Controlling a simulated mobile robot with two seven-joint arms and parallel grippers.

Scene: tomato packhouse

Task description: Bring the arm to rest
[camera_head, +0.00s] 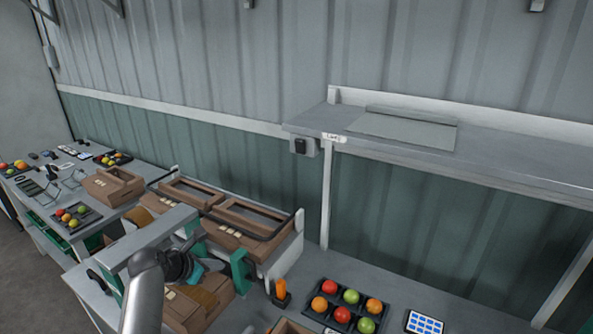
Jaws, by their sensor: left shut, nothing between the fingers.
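My left arm comes in from the bottom left, a grey link in front of the packing bench. My left gripper (196,272) is small and dark with a teal part, beside the cardboard boxes. It is shut and holds nothing. Its fingertips are hard to make out against the boxes. My right gripper is not in view.
Open cardboard boxes (238,240) stand in a rack close behind the gripper. A black tray (319,308) of red, green and orange tomatoes lies right of it, near a blue-and-white keypad-like panel (424,322). A grey wall shelf (480,164) juts out at upper right.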

